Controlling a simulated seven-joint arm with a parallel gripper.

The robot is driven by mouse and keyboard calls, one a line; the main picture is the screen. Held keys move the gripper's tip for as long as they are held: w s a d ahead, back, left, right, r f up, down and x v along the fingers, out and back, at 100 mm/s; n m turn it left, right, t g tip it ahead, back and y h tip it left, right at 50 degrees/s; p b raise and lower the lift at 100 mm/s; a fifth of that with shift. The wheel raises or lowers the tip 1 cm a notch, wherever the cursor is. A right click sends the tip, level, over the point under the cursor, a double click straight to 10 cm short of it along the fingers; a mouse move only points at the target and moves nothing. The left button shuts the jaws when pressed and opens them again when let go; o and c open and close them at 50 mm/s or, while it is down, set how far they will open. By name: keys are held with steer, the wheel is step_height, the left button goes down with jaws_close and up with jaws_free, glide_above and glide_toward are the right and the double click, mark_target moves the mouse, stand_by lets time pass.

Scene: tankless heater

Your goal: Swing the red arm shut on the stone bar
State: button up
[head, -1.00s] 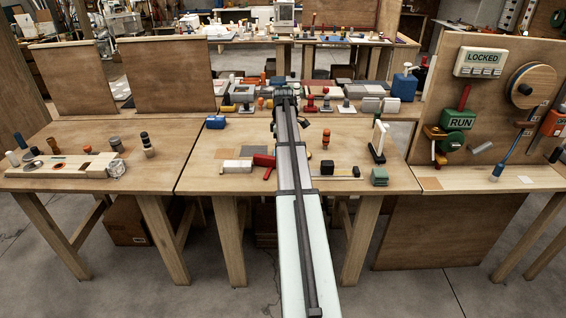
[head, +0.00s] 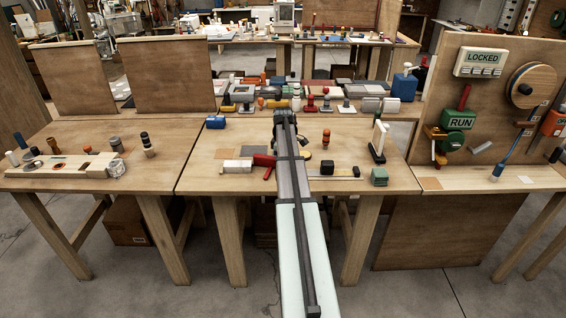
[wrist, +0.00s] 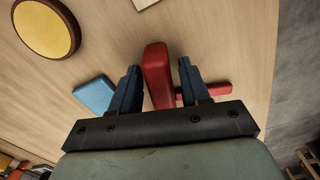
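The red arm (head: 264,160) lies near the front of the middle table in the head view, with a thinner red part reaching toward the front edge. A pale bar with a grey end, probably the stone bar (head: 236,166), lies just left of it. In the wrist view my gripper (wrist: 159,68) is open, its two dark fingers on either side of a red block (wrist: 157,75), with small gaps showing. A second red piece (wrist: 204,90) shows to the right. Contact cannot be told. My arm hides the gripper in the head view, and the bar is not clear in the wrist view.
A blue block (wrist: 94,94) lies left of the fingers and a round dark-rimmed disc (wrist: 46,28) at upper left. A black block (head: 327,167) and a green block (head: 379,176) stand right of my arm. Several items crowd the table's back.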

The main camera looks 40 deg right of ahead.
mark_target(253, 182)
jaws_close()
stand_by(0.4)
steer(key=shift+s+a, duration=0.1)
steer(key=shift+s+a+m, duration=0.25)
steer(key=shift+a+m, duration=0.3)
steer(key=shift+m, duration=0.05)
steer(key=shift+s+a+m, duration=0.2)
steer(key=shift+a+m, duration=0.35)
steer(key=shift+m, duration=0.05)
steer(key=a+m, duration=0.5)
steer(key=m, duration=0.1)
steer(key=a+m, duration=0.3)
steer(key=shift+w+a, duration=0.35)
steer(key=shift+w, duration=0.05)
steer(key=shift+w+a+m, duration=0.6)
steer(key=shift+a+m, duration=0.15)
steer(key=shift+m, duration=0.2)
steer(key=shift+w+a+m, duration=0.55)
steer(key=shift+a+m, duration=0.2)
steer(key=shift+m, duration=0.2)
steer(key=shift+o, duration=0.8)
jaws_free()
